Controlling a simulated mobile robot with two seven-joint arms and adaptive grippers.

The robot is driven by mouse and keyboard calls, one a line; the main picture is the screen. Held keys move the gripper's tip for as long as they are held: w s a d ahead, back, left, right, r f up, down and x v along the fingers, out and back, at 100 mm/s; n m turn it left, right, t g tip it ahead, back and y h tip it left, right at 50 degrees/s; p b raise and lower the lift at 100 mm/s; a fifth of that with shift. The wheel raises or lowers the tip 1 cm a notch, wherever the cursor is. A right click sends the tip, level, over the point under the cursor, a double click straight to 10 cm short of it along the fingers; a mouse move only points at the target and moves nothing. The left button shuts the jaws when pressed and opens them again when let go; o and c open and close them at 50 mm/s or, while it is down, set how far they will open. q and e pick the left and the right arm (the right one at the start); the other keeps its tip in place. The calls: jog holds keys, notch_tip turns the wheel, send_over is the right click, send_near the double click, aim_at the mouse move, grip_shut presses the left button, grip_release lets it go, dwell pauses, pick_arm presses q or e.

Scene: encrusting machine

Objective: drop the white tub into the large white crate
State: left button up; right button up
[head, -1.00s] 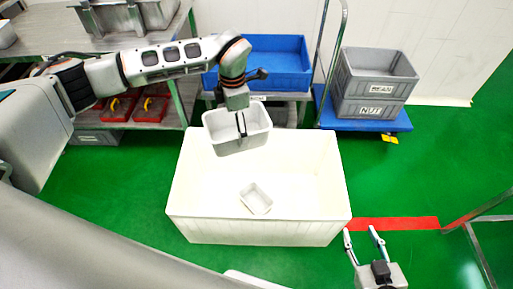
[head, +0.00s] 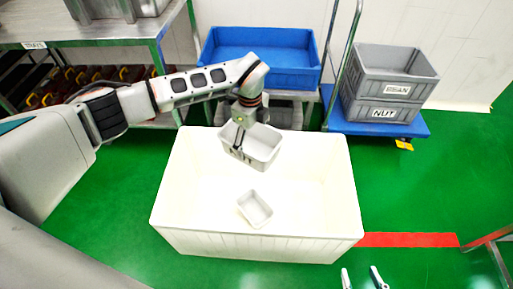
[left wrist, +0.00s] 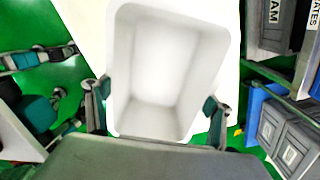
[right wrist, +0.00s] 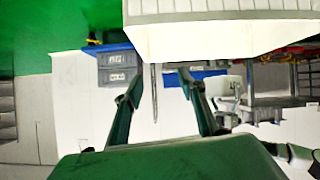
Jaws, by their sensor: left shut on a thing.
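A white tub (head: 262,143) with a NUT label is held tilted above the far part of the large white crate (head: 180,205). It fills the middle of the left wrist view (left wrist: 165,75), and its inside looks empty. My left gripper (head: 238,139) is shut on the tub, with its fingers on either side of the tub's near end in the left wrist view. A smaller-looking white tub (head: 255,209) lies on the crate floor. My right gripper (head: 362,278) is open and empty beyond the crate's near right corner; only its fingertips show in the head view.
A blue bin (head: 260,62) stands behind the crate. A blue trolley (head: 385,127) with stacked grey crates (head: 388,82) is at the back right. A metal table (head: 95,32) is at the back left. Green floor lies open to the right, with a red strip (head: 410,240).

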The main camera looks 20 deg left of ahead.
aim_at(254, 150)
pick_arm(q)
jog(key=f+n, duration=0.1)
jog(key=f+n+b, duration=0.1)
jog(key=f+n, duration=0.3)
jog(key=shift+w+d, duration=0.25)
jog(key=shift+w, duration=0.05)
jog(key=shift+w+f+n+b, duration=0.1)
jog(key=shift+f+n+b, duration=0.25)
jog(key=shift+n, duration=0.35)
jog(key=shift+f, duration=0.1)
notch_tip(254, 150, down, 6)
jog(key=b, duration=0.4)
jog(key=shift+r, duration=0.25)
pick_arm(e)
jog(key=a, duration=0.2)
jog(key=a+m+y, duration=0.1)
jog(key=shift+w+a+f, duration=0.1)
jog(key=shift+w+a, duration=0.15)
jog(key=shift+a, duration=0.05)
pick_arm(q)
jog(key=o, duration=1.2)
jog(key=shift+o, duration=0.2)
